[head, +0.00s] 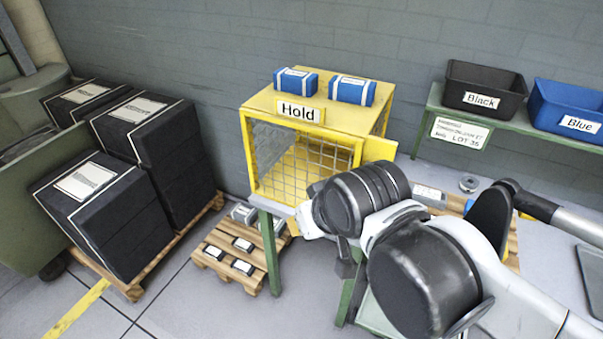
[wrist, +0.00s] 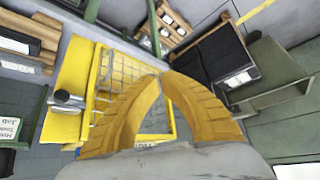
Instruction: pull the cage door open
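The yellow cage (head: 365,118) stands on a green-legged table, with a "Hold" label on its front top edge. Its wire mesh front (head: 300,165) appears flush with the frame; it also shows in the wrist view (wrist: 122,70). A plain yellow panel (head: 380,149) is at the cage's right. In the wrist view, a dark and silver cylindrical knob (wrist: 68,99) sticks out at the yellow panel, left of my fingers. My gripper (wrist: 161,73) has its yellow fingertips together with nothing visible between them. In the head view, my arm hides the cage's lower right front.
Two blue boxes (head: 296,82) (head: 352,90) sit on the cage. Black stacked boxes (head: 105,215) stand on a pallet at left. A low pallet (head: 222,272) with small items lies below the cage. Black (head: 485,90) and blue (head: 566,112) bins stand on a shelf at right.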

